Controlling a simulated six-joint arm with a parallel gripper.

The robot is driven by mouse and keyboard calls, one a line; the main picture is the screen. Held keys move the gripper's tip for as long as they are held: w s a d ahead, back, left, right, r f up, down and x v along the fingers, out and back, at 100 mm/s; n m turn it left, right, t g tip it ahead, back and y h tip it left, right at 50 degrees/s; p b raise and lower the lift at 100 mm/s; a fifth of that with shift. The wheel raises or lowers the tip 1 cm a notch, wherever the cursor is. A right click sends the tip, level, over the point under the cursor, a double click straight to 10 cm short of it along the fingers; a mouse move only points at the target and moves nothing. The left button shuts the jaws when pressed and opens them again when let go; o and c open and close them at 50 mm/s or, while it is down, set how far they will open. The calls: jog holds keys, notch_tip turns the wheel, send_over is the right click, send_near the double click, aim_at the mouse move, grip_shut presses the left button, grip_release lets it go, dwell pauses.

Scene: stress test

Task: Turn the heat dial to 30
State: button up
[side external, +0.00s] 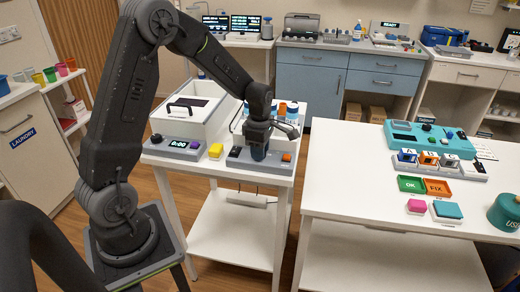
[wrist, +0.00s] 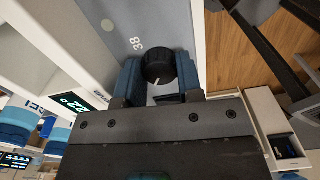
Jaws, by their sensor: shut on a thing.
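The heat dial (wrist: 158,66) is a round black knob with a white pointer line, seen in the wrist view on a grey panel (wrist: 125,18). The number 38 is printed beside it on the panel. My gripper (wrist: 160,82) is shut on the dial, with one blue finger on each side of it. A small display (wrist: 72,102) with green digits, which seem to read 22, stands in the wrist view. In the side external view my gripper (side external: 259,149) points down at the grey panel (side external: 232,165) and hides the dial there.
An orange button (side external: 287,157) sits right of my gripper on the panel. Bottles (side external: 292,112) stand close behind. A second white table (side external: 350,185) is at the right.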

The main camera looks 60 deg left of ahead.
jog(key=shift+n, duration=0.6)
jog(key=o, duration=0.9)
notch_tip(320, 180, up, 14)
jog(key=shift+f, duration=0.1)
